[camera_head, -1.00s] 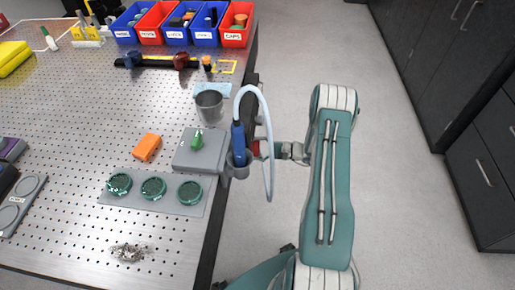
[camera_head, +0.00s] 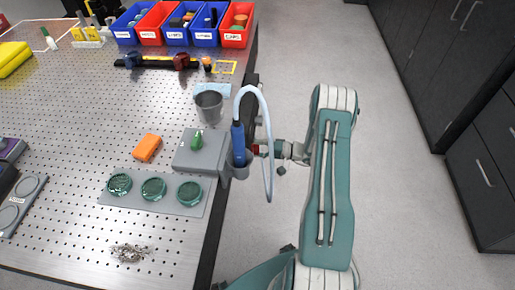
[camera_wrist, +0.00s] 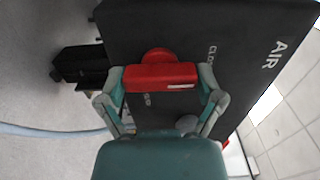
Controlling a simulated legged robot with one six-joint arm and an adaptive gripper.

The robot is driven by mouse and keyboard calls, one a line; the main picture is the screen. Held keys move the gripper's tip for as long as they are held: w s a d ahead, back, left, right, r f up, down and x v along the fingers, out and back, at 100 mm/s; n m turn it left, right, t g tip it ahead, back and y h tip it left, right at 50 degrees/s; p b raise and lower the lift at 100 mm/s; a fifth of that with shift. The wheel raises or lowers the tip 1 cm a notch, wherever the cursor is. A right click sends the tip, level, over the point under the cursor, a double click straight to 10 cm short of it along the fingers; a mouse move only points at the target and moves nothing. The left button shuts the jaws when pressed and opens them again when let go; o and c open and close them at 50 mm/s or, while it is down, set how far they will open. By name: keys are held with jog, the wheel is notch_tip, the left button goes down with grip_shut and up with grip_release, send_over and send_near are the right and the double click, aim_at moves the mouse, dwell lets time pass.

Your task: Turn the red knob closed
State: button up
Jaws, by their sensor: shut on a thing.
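The red knob (camera_wrist: 160,76) is a thick bar handle on a round red base, mounted on a dark panel (camera_wrist: 150,25) in the wrist view. The panel carries the white word AIR and a partly covered label that starts with CLO. The bar lies nearly level across the wrist picture. My gripper (camera_wrist: 160,79) has one finger at each end of the bar and is shut on it. In the head view a small red part of the knob (camera_head: 256,149) shows at the table's right edge, beside my gripper (camera_head: 268,150); the panel's face is hidden there.
A blue tool (camera_head: 238,140) with a pale looping hose (camera_head: 268,110) stands in a holder close to my gripper. A grey box (camera_head: 200,152), a metal cup (camera_head: 209,105) and green round pieces (camera_head: 153,188) are on the perforated table (camera_head: 70,130). The floor right of my arm is clear.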

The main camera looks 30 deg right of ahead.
jog(key=shift+s+a+f, duration=0.15)
jog(key=shift+f, duration=0.1)
jog(key=o, duration=0.9)
jog(key=shift+c, duration=0.2)
jog(key=shift+r, duration=0.1)
jog(key=shift+d, duration=0.2)
jog(key=v, duration=1.1)
jog(key=shift+s+d, duration=0.2)
